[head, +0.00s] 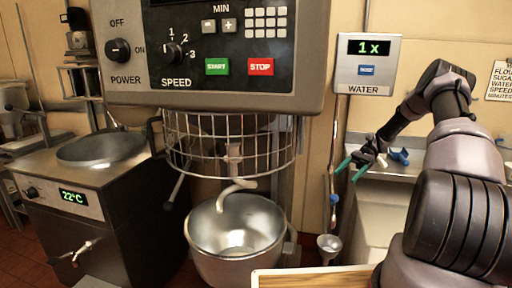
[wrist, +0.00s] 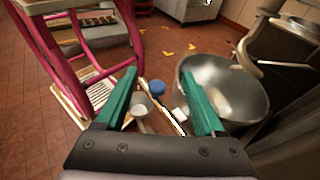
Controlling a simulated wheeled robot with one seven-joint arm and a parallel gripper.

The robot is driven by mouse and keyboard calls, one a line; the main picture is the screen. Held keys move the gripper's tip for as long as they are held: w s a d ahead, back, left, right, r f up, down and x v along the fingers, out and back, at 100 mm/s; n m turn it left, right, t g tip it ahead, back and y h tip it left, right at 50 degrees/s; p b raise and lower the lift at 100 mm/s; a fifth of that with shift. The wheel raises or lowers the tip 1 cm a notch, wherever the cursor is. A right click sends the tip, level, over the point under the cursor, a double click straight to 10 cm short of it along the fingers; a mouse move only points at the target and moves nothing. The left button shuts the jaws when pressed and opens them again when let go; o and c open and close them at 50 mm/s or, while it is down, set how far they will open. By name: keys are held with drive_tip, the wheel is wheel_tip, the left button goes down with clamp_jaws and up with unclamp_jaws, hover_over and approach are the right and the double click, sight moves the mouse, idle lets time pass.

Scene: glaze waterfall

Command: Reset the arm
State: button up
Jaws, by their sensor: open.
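My gripper (head: 352,168) has green fingers and is at the right in the head view, left of my raised, bent arm. It is in front of the sink counter and below the water panel. In the wrist view my gripper (wrist: 159,76) has its two green fingers apart, with nothing held between them. Beyond the fingers lie a round blue item (wrist: 157,87) and a white cup-like item (wrist: 140,112). I cannot tell how far they are from the fingertips.
A mixer control panel (head: 215,50) hangs above a wire guard (head: 230,150) and metal bowl (head: 238,235). The bowl (wrist: 232,92) is right of my fingers in the wrist view. A pink rack (wrist: 75,50) stands left. A fryer-like unit (head: 85,185) and water panel (head: 368,62) flank the mixer.

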drive_tip(key=s+a+r+n+t+h, duration=0.1)
drive_tip(key=s+a+r+t+h, duration=0.15)
drive_tip(key=r, duration=0.55)
drive_tip(key=s+a+r+n+t+h, duration=0.2)
drive_tip(key=s+r+h, duration=0.15)
drive_tip(key=r, duration=0.35)
drive_tip(key=s+a+r+n+t+h, duration=0.1)
drive_tip(key=s+a+r+t+h, duration=0.15)
drive_tip(key=r, duration=0.55)
drive_tip(key=s+a+r+n+t, duration=0.1)
drive_tip(key=s+r+t, duration=0.3)
drive_tip(key=s, duration=0.4)
drive_tip(key=s+a+r+t+h, duration=0.1)
drive_tip(key=s+r+t, duration=0.4)
drive_tip(key=s, duration=0.3)
drive_tip(key=shift+s+a+n, duration=0.2)
drive_tip(key=shift+a+n, duration=0.15)
drive_tip(key=shift+n, duration=0.05)
